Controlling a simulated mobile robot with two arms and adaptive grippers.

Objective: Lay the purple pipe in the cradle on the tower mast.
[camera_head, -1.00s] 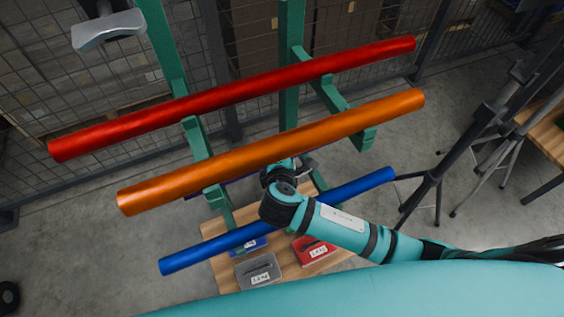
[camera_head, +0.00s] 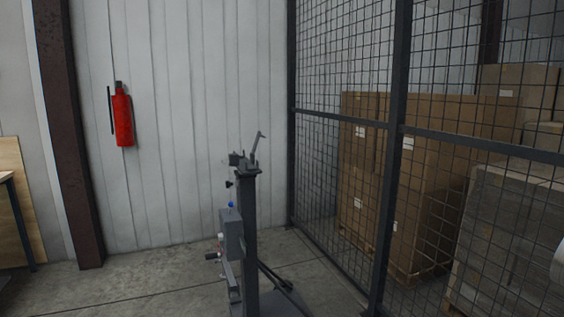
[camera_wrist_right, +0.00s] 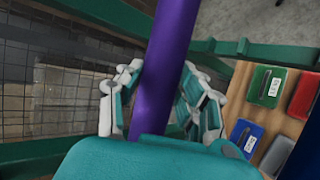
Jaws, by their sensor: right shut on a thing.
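The purple pipe (camera_wrist_right: 162,82) runs from the top to the middle of the right wrist view. My right gripper (camera_wrist_right: 160,92) is shut around it, with fingers on both sides. The pipe's ends are out of view. In the head view, the grey tower mast (camera_head: 251,250) stands upright on the floor by the wall. A small cradle (camera_head: 245,161) with a raised, tilted arm is on its top, and no pipe lies in it. My left gripper is not in view.
Green rack bars (camera_wrist_right: 240,48) are close around the right gripper. Weights in green (camera_wrist_right: 265,86), blue (camera_wrist_right: 246,136) and red (camera_wrist_right: 304,95) lie on the rack's wooden base. A mesh fence (camera_head: 399,150) stands right of the mast, with boxes behind it. A fire extinguisher (camera_head: 122,117) hangs on the wall.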

